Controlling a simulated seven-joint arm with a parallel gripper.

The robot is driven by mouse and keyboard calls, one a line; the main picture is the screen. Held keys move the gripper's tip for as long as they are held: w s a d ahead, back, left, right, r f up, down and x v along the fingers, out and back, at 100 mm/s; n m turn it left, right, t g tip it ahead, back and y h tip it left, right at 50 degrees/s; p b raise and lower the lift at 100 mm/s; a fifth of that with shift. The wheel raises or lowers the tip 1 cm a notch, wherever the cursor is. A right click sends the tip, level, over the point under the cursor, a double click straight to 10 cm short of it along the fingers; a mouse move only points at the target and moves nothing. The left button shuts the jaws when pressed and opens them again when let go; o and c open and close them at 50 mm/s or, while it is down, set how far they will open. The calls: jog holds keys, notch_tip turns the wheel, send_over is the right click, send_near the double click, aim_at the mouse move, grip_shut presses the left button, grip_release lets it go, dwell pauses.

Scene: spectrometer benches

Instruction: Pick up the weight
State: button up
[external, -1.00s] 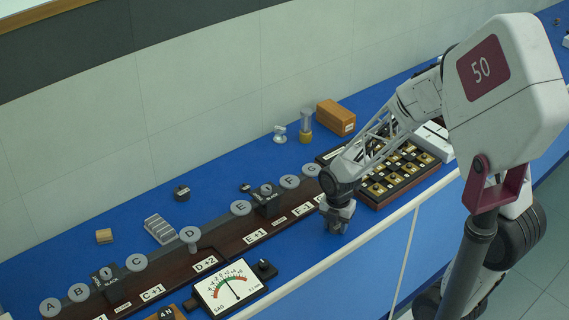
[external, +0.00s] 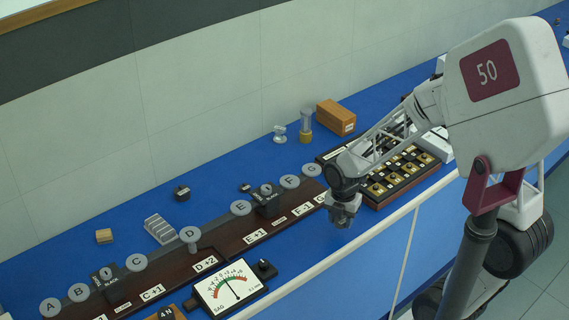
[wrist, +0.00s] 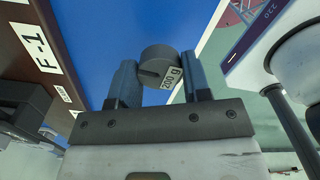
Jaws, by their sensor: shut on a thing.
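The weight (wrist: 158,66) is a dark grey disc with a label reading "200 g" in the wrist view. It sits between the two fingers of my gripper (wrist: 158,84), which is shut on it. In the external view my gripper (external: 343,217) hangs over the blue bench at the right end of the dark lettered rail. The weight itself is too small and hidden by the gripper to make out clearly there.
The dark rail (external: 225,255) carries lettered discs and labels. A dial meter (external: 230,287) stands at the front. A tray of brass pieces (external: 392,183) lies just right of my gripper. A white rail (external: 340,253) runs along the front edge.

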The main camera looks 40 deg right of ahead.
jog(key=s+r, duration=0.1)
jog(key=s, duration=1.3)
jog(key=shift+a+r, duration=0.15)
jog(key=shift+a, duration=0.15)
jog(key=w+d+r, duration=0.1)
jog(key=w, duration=1.5)
jog(key=w+d+r, duration=0.2)
jog(key=w, duration=1.4)
jog(key=w+d+r, duration=0.1)
jog(key=w+r, duration=0.1)
jog(key=w, duration=1.4)
jog(key=shift+d+r+n, duration=0.15)
jog(key=shift+d+n, duration=0.15)
jog(key=shift+d, duration=0.05)
jog(key=shift+f, duration=3.15)
